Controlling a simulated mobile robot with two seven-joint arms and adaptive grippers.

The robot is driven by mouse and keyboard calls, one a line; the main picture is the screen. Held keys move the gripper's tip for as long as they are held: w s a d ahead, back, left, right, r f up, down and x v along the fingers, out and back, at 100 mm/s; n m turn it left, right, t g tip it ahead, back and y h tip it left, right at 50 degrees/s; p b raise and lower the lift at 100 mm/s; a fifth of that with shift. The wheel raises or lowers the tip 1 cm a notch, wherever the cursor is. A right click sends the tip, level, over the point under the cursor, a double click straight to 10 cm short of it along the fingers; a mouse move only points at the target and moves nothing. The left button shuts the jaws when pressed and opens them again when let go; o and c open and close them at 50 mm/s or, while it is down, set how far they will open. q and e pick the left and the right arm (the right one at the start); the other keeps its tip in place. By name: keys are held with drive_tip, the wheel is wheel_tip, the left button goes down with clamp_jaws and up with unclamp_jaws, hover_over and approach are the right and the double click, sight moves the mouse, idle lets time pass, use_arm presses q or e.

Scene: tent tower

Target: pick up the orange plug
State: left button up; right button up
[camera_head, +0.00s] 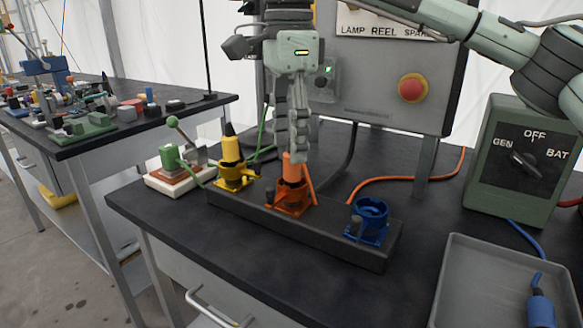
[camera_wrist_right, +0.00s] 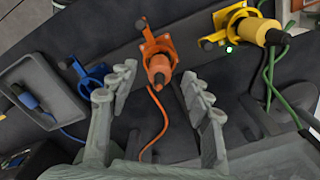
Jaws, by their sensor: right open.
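The orange plug (camera_head: 293,166) stands upright in the orange socket (camera_head: 290,202), the middle one on a long dark block (camera_head: 322,234). In the right wrist view the orange plug (camera_wrist_right: 158,68) points its dark cable end toward the camera, between my finger pads. My right gripper (camera_head: 298,148) hangs over the plug, pointing down, with its fingertips close to the plug's top. In the right wrist view my right gripper (camera_wrist_right: 161,84) is open, one finger on each side of the plug, with gaps showing. The fingers partly hide the plug's top in the head view. My left gripper is out of view.
A yellow plug (camera_head: 231,156) stands in the left socket; the blue socket (camera_head: 370,220) at right is empty. A grey tray (camera_head: 470,262) holds a blue plug (camera_head: 540,308). A control panel (camera_head: 385,85) stands behind. A green switch box (camera_head: 525,165) is at right.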

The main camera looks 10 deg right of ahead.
sight(292, 168)
wheel_tip(292, 168, down, 4)
drive_tip(key=shift+d+f, duration=0.15)
drive_tip(key=shift+f, duration=0.1)
clamp_jaws()
idle(0.3)
drive_tip(key=shift+r, duration=0.1)
